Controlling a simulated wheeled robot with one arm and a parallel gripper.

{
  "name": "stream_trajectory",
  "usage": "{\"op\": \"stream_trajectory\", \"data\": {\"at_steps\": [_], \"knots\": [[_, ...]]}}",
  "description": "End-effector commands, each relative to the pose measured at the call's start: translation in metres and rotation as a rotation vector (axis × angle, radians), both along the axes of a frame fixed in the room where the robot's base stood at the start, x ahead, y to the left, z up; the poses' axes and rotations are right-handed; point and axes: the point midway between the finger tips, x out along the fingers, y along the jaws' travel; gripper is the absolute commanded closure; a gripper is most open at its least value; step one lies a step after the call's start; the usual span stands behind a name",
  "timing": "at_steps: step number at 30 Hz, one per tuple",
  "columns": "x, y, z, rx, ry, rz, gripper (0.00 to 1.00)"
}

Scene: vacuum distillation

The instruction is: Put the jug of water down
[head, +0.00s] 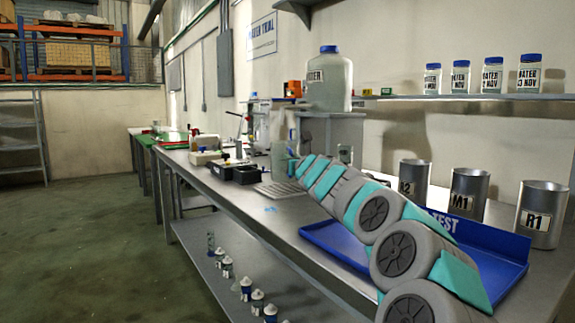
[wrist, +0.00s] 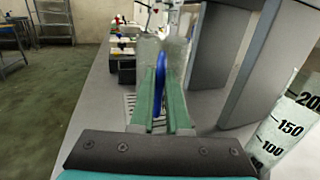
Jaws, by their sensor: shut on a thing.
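The jug of water (head: 279,158) is a clear, pale vessel at the far end of my arm in the head view. In the wrist view the jug (wrist: 147,57) stands upright just ahead of the fingers, with a blue handle (wrist: 161,72). My gripper (wrist: 162,88) is shut on this handle, one green finger on each side. In the head view my gripper (head: 295,168) is partly hidden by my arm. The jug is over or at a slotted grey mat (head: 279,191) on the bench; I cannot tell whether its base touches.
A large water container (head: 329,85) stands on a grey stand (head: 345,128) right of the jug. A graduated beaker (wrist: 285,130) is close on the right in the wrist view. Black bins (head: 246,174) lie beyond. A blue tray (head: 490,250) and metal cups (head: 468,192) are nearer.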

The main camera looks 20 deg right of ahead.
Motion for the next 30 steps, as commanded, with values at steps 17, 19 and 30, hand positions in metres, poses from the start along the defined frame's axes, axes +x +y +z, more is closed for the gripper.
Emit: {"op": "stream_trajectory", "data": {"at_steps": [17,19,30], "knots": [[0.030,0.005,-0.023,0.004,-0.004,0.004,1.00],[0.029,0.004,-0.026,0.002,-0.007,0.004,1.00],[0.029,0.002,-0.035,-0.002,-0.005,0.000,1.00]]}}
